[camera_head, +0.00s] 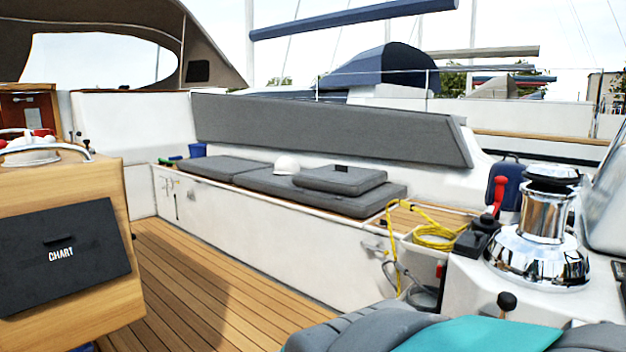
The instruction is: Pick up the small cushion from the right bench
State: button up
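The small grey cushion (325,182) lies flat on top of a larger grey bench cushion (270,190) on the right bench (265,225). A small dark item (341,168) is on the small cushion's upper side; I cannot tell what it is. A white rounded cap-like object (287,163) sits on the larger cushion just left of the small cushion. My gripper is not in view.
A yellow rope (435,232) lies coiled at the bench's near end, beside a chrome winch (543,230). A wooden console with a CHART pouch (65,258) stands at left. The plank floor (205,285) between is clear. A grey and teal item (480,335) fills the bottom right.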

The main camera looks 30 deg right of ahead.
aim_at(343, 180)
jog(key=z, duration=1)
jog(key=i+j+u, duration=0.1)
jog(key=i, duration=1)
